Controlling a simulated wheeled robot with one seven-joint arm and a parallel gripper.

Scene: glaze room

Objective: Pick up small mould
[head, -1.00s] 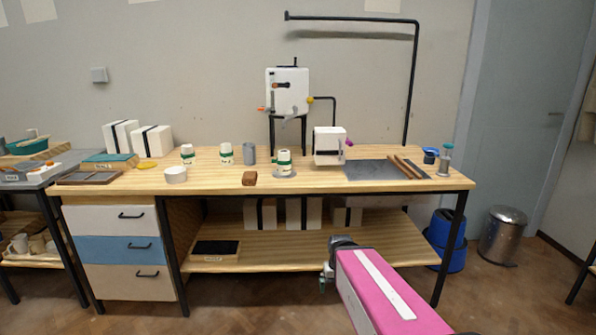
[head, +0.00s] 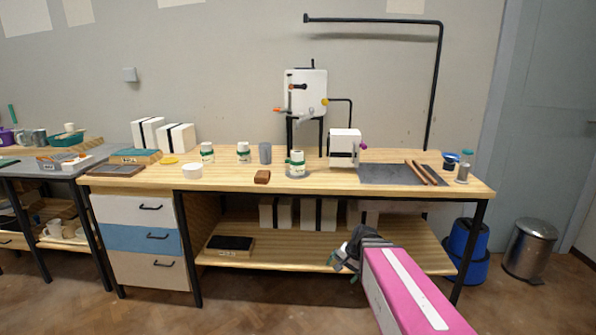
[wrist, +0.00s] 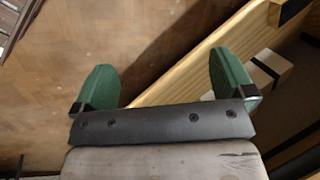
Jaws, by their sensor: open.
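Several white strapped blocks look like moulds. Two (head: 147,133) (head: 176,139) stand at the back left of the bench top. On the lower shelf stand two more (head: 275,213) (head: 319,214), with a lower, partly hidden white one (head: 363,214) to their right. I cannot tell for sure which is the small mould. My gripper (head: 345,255) is at the front edge of the lower shelf, in front of these blocks. In the wrist view its green fingers (wrist: 165,82) are wide apart with nothing between them. A pale block with a dark strap (wrist: 262,75) lies beyond the right finger.
A dark tray (head: 230,243) lies on the lower shelf (head: 290,250). Bench legs (head: 472,250) flank the shelf opening. A bin (head: 529,247) stands right.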

